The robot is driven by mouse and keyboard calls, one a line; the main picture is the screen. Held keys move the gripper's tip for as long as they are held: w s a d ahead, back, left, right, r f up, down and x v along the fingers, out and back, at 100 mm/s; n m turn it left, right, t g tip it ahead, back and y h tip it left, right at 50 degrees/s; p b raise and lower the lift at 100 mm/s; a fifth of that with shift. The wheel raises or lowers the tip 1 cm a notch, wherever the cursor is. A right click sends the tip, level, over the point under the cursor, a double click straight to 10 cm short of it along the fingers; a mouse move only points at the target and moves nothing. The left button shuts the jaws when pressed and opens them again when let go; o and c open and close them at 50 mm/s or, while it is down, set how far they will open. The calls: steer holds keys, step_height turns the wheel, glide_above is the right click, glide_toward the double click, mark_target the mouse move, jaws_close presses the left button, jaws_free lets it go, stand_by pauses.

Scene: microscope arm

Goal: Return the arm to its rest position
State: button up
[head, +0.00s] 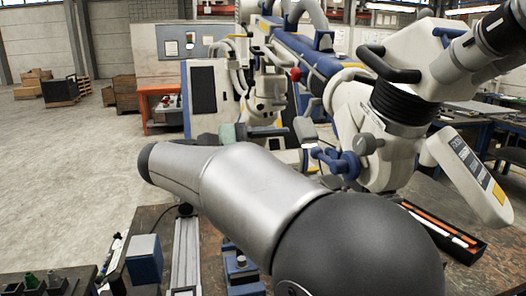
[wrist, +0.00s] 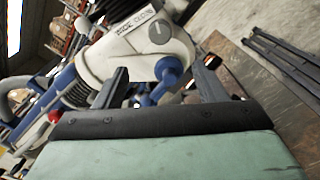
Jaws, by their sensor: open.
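The white-and-blue microscope (head: 375,125) stands at the right in the head view, with black handles and a blue knob assembly (head: 342,163) on its lower left side. My gripper (wrist: 158,82) is open in the wrist view, its two dark fingers spread apart. The white microscope housing (wrist: 135,50) and a blue knob (wrist: 168,72) appear beyond and between the fingers. Nothing is held, and I cannot tell whether a finger touches the knob. In the head view my own grey arm covers the lower middle, and the gripper's green body (head: 228,133) shows just left of the microscope.
A long dark tray with light rods (head: 440,232) lies on the bench below the microscope. A blue block (head: 144,258) and small bottles (head: 40,280) are at the lower left. The floor (head: 75,170) at left is clear, with boxes (head: 125,92) farther back.

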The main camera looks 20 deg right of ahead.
steer(key=s+d+f+y+p, duration=0.1)
steer(key=s+f+y, duration=0.15)
steer(key=f, duration=0.25)
steer(key=s+d+f+t+y, duration=0.1)
steer(key=s+f+y, duration=0.15)
steer(key=f, duration=0.35)
steer(key=s+d+f+y+p, duration=0.1)
steer(key=s+f+y, duration=0.15)
steer(key=f, duration=0.25)
steer(key=s+a+f+m+y, duration=0.3)
steer(key=s+a+f+y, duration=0.1)
steer(key=f, duration=0.3)
steer(key=s+a+f+m+t+y+p, duration=0.1)
steer(key=s+a+f+m+y, duration=0.2)
steer(key=s+a+f+y, duration=0.2)
step_height(320, 180, down, 2)
steer(key=shift+a+f+m+t+y, duration=0.3)
steer(key=shift+a+m+y, duration=0.1)
steer(key=shift+a+y, duration=0.45)
